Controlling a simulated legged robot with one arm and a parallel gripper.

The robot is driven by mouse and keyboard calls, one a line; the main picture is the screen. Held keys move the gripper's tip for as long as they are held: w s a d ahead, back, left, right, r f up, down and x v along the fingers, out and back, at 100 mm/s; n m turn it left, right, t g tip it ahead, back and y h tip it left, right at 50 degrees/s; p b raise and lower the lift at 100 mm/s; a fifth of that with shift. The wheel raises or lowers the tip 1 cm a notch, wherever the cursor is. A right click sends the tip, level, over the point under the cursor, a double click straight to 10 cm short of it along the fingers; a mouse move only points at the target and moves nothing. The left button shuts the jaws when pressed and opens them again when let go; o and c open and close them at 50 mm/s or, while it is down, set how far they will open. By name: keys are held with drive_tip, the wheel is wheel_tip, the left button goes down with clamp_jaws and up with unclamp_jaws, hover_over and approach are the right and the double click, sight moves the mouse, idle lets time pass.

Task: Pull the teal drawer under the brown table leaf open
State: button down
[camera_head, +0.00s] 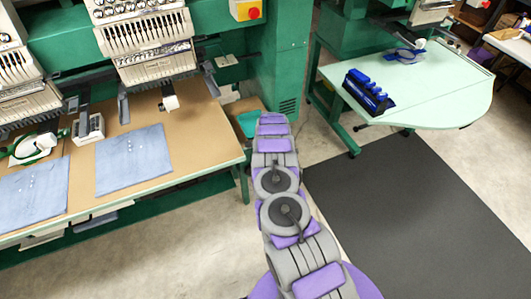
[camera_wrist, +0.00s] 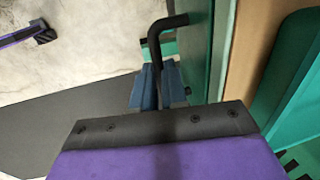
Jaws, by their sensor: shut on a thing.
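In the wrist view, which is turned on its side, my gripper (camera_wrist: 157,88) has its blue fingers closed around a black bar handle (camera_wrist: 154,48). The handle bends and joins the teal drawer's green front (camera_wrist: 199,60). The brown table leaf (camera_wrist: 247,50) runs along the right of that front. How far the drawer stands open cannot be told. In the head view my arm reaches to the small brown leaf (camera_head: 240,105) and hides my gripper, the handle and the drawer.
A teal tray (camera_head: 249,123) rests on the leaf. The sewing table (camera_head: 190,148) with blue cloths stands left. A pale green table (camera_head: 430,95) with a blue rack stands right. A dark mat (camera_head: 400,200) and bare floor leave free room in front.

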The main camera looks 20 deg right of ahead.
drive_tip(key=s+p, duration=0.3)
drive_tip(key=s, duration=0.8)
drive_tip(key=shift+s, duration=0.25)
drive_tip(key=c, duration=1.2)
unclamp_jaws()
drive_tip(key=shift+o, duration=0.2)
drive_tip(key=shift+r, duration=0.1)
drive_tip(key=s+r+p, duration=0.3)
drive_tip(key=r+p, duration=0.5)
drive_tip(key=r, duration=0.9)
drive_tip(key=shift+p, duration=0.4)
drive_tip(key=shift+d+f, duration=0.1)
